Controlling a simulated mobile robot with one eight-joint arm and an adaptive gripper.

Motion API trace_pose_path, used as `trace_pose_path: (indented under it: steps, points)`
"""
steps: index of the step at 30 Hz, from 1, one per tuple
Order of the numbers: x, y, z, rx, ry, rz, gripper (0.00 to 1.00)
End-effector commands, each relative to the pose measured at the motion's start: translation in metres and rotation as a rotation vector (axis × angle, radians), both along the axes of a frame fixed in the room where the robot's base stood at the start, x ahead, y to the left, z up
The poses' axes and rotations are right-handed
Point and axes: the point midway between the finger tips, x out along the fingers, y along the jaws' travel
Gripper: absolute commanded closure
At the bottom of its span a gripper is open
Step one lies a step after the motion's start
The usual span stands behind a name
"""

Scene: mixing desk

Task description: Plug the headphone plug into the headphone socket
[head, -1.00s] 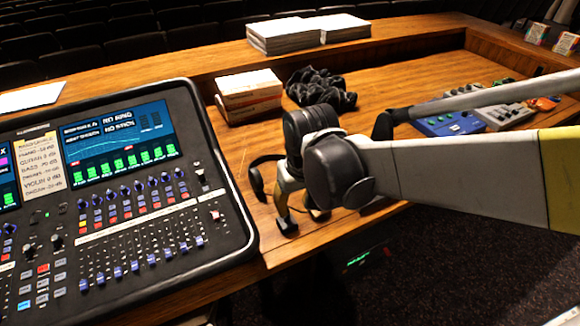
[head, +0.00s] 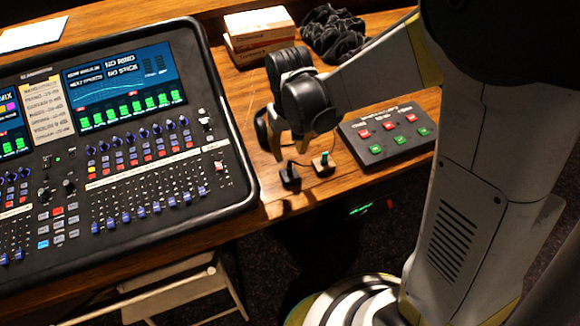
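My gripper (head: 290,153) points down over the front strip of the desk, right of the mixer. Its two tan fingers look apart, and I see nothing held between them. A small black piece (head: 290,178) stands on the desk just below the fingertips. I cannot tell for sure which of these is the headphone plug or the headphone socket. A black curved thing (head: 262,128), perhaps headphones, is partly hidden behind the gripper.
The mixing desk (head: 228,180) fills the left. A dark box with red and green buttons (head: 388,130) lies right of the gripper. The wooden desk's front edge (head: 350,186) is near.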

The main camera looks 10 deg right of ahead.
Motion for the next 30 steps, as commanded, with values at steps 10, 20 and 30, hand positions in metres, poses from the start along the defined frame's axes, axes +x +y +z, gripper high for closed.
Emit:
trace_pose_path:
  steps: [10,20,30]
  points:
    - [0.000,0.000,-0.035,0.000,0.000,0.000,0.63]
    - [0.000,0.000,-0.082,0.000,-0.001,0.000,0.63]
    - [0.000,0.000,-0.088,0.000,0.000,0.000,0.63]
